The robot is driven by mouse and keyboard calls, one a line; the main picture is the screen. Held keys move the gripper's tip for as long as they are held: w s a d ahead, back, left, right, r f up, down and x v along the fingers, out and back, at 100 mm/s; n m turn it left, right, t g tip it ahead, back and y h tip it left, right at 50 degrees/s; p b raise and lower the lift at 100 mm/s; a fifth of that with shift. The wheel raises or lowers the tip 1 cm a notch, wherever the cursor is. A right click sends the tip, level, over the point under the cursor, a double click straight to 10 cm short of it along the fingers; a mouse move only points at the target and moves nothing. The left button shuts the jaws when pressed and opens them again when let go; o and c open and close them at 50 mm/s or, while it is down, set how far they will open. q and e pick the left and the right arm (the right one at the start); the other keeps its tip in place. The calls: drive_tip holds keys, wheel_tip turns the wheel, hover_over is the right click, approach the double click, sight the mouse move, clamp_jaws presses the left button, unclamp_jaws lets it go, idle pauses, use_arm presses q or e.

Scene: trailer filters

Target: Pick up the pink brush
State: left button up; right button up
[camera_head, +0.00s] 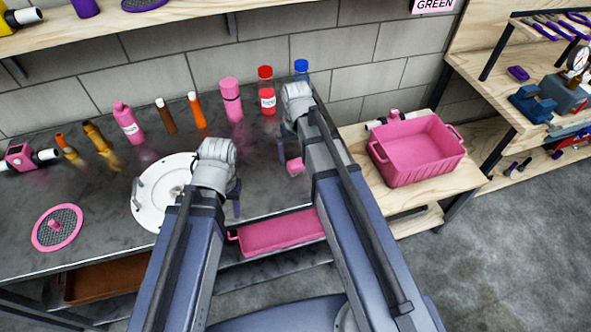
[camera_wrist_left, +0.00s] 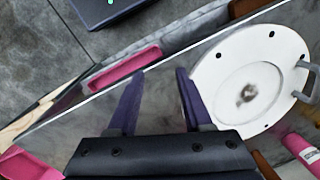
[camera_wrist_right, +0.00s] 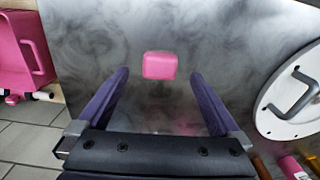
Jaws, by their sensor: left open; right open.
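A small pink block (camera_head: 295,166), which seems to be the pink brush, rests on the dark worktop (camera_head: 90,190). Its bristles cannot be made out. In the right wrist view the block (camera_wrist_right: 160,65) lies between and slightly beyond the fingertips of my right gripper (camera_wrist_right: 159,76), with worktop showing on both sides. The right gripper is open and empty above the worktop. My left gripper (camera_wrist_left: 158,74) is open and empty, near the right edge of the round white plate (camera_head: 146,212) in the head view.
Bottles, including a pink one (camera_head: 128,123) and a red one (camera_head: 267,95), line the back of the worktop. A pink bin (camera_head: 417,150) stands on a wooden table at right. A pink tray (camera_head: 280,236) sits below the front edge. A pink-rimmed mesh disc (camera_head: 38,236) lies at left.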

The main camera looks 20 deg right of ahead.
sight(296, 163)
drive_tip(key=shift+f, duration=0.1)
wheel_tip(296, 163, down, 5)
drive_tip(key=b, duration=0.5)
drive_tip(key=shift+w+f, duration=0.1)
drive_tip(key=shift+w, duration=0.05)
drive_tip(key=shift+c, duration=0.4)
drive_tip(key=c, duration=1.4)
